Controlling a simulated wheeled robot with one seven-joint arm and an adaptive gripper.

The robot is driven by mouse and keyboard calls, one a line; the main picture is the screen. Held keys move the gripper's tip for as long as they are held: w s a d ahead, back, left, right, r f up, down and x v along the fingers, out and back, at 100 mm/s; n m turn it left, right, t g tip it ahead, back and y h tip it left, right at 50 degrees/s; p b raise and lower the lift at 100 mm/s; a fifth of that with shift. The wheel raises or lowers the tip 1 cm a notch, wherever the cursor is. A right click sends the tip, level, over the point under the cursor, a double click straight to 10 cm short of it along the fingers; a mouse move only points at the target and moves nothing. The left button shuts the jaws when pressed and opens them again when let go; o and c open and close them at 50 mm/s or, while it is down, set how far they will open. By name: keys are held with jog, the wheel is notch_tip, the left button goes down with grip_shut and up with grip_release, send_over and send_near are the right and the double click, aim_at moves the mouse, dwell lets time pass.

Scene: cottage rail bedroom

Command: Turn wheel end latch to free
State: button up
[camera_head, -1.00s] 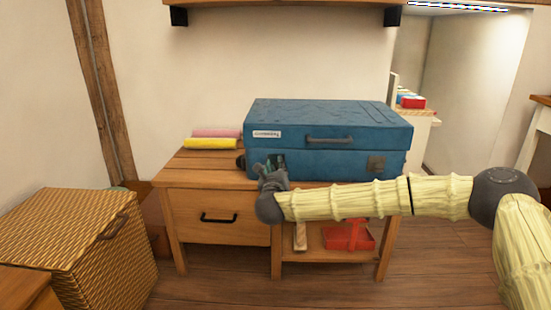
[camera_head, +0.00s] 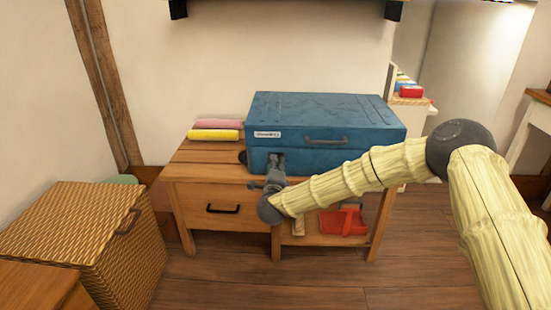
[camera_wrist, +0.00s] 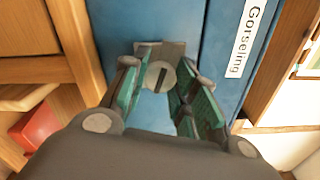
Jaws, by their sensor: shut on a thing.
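A blue case (camera_head: 350,122) lies closed on the wooden bench, with a handle on its front. A latch (camera_wrist: 160,78), a round slotted disc on a pale square plate, sits on the case front in the wrist view. My gripper (camera_wrist: 157,66) has its green-padded fingers on either side of this disc and is shut on it. In the head view my gripper (camera_head: 276,163) is at the left part of the case front, under the white label (camera_head: 268,134). The latch is hidden there behind the fingers. My arm covers the right part of the front.
The wooden bench (camera_head: 185,168) has a drawer with a black handle and a lower shelf with a red item (camera_head: 343,222). Yellow and pink rolls (camera_head: 214,135) lie left of the case. A wicker hamper (camera_head: 90,225) stands at left. Floor is clear in front.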

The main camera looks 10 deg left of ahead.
jog(key=shift+n+p, duration=1.3)
jog(key=shift+n, duration=0.3)
jog(key=o, duration=1.1)
jog(key=shift+c, duration=0.2)
jog(key=shift+s, duration=0.1)
jog(key=s+d, duration=0.1)
jog(key=s, duration=1)
jog(key=shift+s+d, duration=0.25)
jog(key=shift+s, duration=0.1)
